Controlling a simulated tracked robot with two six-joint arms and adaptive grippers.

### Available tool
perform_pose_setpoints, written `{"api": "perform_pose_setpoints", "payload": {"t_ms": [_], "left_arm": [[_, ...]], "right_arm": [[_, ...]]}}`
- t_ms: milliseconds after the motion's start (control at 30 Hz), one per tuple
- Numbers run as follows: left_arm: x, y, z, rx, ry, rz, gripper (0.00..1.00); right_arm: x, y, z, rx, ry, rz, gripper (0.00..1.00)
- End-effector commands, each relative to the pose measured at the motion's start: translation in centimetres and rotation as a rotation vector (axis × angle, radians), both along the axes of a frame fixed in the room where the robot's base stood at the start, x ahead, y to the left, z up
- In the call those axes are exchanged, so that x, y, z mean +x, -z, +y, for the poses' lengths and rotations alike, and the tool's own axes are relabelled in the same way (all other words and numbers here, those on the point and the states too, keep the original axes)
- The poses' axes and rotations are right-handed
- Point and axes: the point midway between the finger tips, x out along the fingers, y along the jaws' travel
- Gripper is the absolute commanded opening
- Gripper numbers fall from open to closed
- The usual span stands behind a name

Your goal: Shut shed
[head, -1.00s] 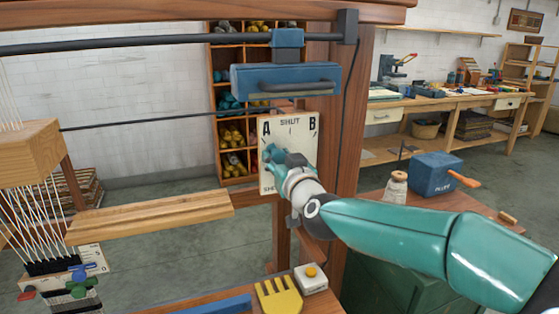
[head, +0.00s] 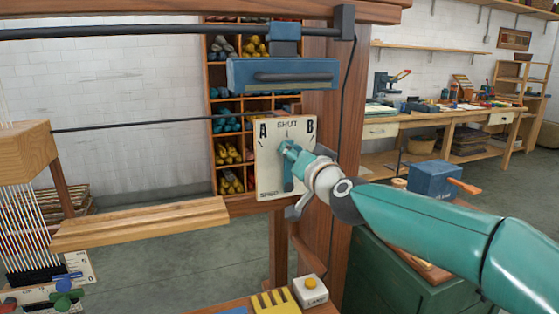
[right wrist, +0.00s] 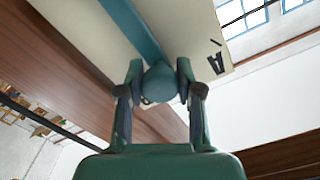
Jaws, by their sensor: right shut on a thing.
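A cream plate (head: 270,182) marked A, SHUT and B is fixed to the wooden loom frame. Its teal lever (head: 288,180) stands about upright, with its upper end below the word SHUT. I cannot tell whether it lines up exactly with that mark. My right gripper (head: 290,150) comes in from the right and covers part of the lever and plate. In the right wrist view its two fingers (right wrist: 158,76) are shut on the lever's round teal knob (right wrist: 160,86). The warp threads (head: 20,222) show at the far left. My left gripper is out of view.
A wooden bar (head: 140,224) crosses the loom left of the plate. A blue block with a handle (head: 282,74) hangs above it. A blue box (head: 434,180) stands at the right.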

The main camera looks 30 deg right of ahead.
Motion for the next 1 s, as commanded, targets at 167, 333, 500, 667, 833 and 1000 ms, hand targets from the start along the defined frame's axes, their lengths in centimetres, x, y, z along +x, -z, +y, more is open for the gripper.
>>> {"api": "perform_pose_setpoints", "payload": {"t_ms": [167, 333, 500, 667, 833, 1000], "left_arm": [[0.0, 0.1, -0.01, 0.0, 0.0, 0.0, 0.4], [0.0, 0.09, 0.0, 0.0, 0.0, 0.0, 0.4], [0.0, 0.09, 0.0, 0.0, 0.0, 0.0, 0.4], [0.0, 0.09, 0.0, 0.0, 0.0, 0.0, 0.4], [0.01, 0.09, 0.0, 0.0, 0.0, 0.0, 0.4], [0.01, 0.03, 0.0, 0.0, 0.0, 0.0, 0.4]], "right_arm": [[-0.17, 0.19, -0.29, 0.012, 0.004, 0.003, 0.0], [-0.19, 0.21, -0.26, 0.011, 0.004, 0.003, 0.0], [-0.22, 0.2, -0.3, 0.011, 0.005, 0.004, 0.52], [-0.25, 0.12, -0.38, 0.009, 0.007, 0.002, 0.62], [-0.28, 0.07, -0.45, 0.008, 0.008, 0.0, 0.62], [-1.04, 0.02, -0.35, 0.008, 0.008, 0.0, 0.62]]}}
